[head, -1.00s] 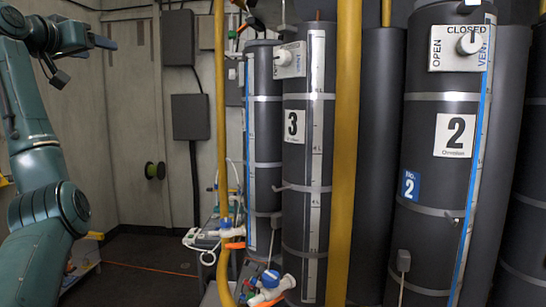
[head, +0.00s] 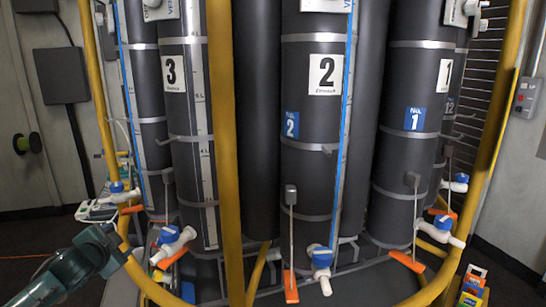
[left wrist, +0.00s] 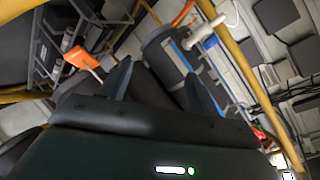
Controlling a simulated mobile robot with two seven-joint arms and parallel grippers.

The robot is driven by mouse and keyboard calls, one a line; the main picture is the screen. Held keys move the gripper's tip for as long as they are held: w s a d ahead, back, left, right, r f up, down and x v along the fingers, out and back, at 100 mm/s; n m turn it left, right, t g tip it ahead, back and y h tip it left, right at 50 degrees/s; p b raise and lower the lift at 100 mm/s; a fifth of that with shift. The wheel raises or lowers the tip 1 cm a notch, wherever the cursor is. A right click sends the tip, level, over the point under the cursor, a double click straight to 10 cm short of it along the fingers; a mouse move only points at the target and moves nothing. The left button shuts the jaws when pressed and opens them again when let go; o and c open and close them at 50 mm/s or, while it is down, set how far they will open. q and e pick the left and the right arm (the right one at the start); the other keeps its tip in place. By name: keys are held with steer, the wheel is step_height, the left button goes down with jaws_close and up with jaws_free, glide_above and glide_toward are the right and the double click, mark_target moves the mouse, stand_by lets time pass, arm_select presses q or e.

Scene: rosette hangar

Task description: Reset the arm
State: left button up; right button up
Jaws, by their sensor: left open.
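In the head view, part of my teal left arm shows at the lower left, in front of the yellow rail and the valves. I cannot make out its gripper there. In the left wrist view, my left gripper (left wrist: 160,78) shows as two dark fingers spread apart with nothing held between them. Beyond the fingers are a dark cylinder, a white valve (left wrist: 204,30) and an orange handle (left wrist: 82,60); whether the fingers touch any of them I cannot tell, but a gap seems to show. My right arm and gripper are not in view.
Tall dark cylinders numbered 3 (head: 187,115), 2 (head: 318,150) and 1 (head: 405,150) stand in a row behind a yellow rail (head: 222,150). White-and-blue valves (head: 321,262) and orange handles (head: 290,286) stick out low in front. Small coloured boxes (head: 471,287) sit lower right.

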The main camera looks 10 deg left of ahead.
arm_select(q)
steer(key=s+d+f+m+g+h, duration=0.25)
steer(key=s+d+f, duration=0.55)
steer(key=s+f, duration=0.45)
steer(key=s+d+f+m+g+h, duration=0.2)
steer(key=s+d+f+h, duration=0.2)
steer(key=s+d+f, duration=0.65)
steer(key=s+d+n+t, duration=0.2)
steer(key=d+n, duration=0.6)
steer(key=d, duration=0.7)
steer(key=shift+s+d+f+n+h, duration=0.2)
steer(key=shift+s+d+n+h, duration=0.15)
steer(key=shift+h, duration=0.1)
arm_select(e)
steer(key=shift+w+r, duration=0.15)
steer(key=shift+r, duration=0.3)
arm_select(q)
steer(key=shift+a, duration=0.1)
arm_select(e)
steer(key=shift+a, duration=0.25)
